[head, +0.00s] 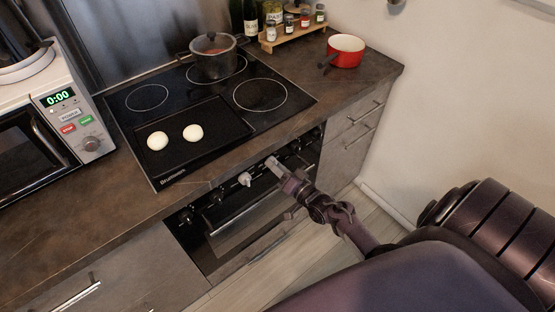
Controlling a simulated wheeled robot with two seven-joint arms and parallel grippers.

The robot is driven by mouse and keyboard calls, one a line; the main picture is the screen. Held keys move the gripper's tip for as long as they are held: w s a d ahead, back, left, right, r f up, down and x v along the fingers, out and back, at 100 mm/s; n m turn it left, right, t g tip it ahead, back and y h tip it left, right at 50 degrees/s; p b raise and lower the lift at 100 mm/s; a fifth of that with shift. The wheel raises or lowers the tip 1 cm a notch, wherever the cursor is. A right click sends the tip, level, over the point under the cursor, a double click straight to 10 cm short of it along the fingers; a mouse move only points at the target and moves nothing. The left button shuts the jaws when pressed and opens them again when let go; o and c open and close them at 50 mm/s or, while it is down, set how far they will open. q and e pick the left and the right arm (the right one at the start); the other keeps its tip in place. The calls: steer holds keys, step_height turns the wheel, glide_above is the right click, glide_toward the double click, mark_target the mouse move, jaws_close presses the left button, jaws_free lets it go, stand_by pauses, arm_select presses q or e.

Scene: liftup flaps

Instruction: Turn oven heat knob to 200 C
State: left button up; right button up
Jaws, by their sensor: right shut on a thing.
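The oven (245,220) is built in below the hob, with its control panel along the top of its front. A pale round knob (245,179) shows on the panel, just left of my right gripper's fingertips. My right gripper (273,163) reaches in from the lower right and is shut on an oven knob at the panel. Its fingers hide most of that knob, so its setting cannot be read. My left gripper is not in view.
The black hob (206,97) carries a lidded pot (215,66) and a dark tray (220,112) with two pale round pieces (193,132). A microwave (50,120) stands left. A red pan (346,50) and a spice rack (292,35) stand back right. The floor before the oven is clear.

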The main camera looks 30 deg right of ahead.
steer(key=o, duration=1)
steer(key=shift+s+d+f+b, duration=0.1)
steer(key=shift+s+d, duration=0.05)
steer(key=shift+s, duration=1.15)
steer(key=shift+s+d+f+b, duration=0.1)
steer(key=shift+s+d+b, duration=0.1)
steer(key=shift+s, duration=1.05)
steer(key=shift+s+d+b, duration=0.1)
steer(key=shift+s+d, duration=0.05)
steer(key=shift+s, duration=1.15)
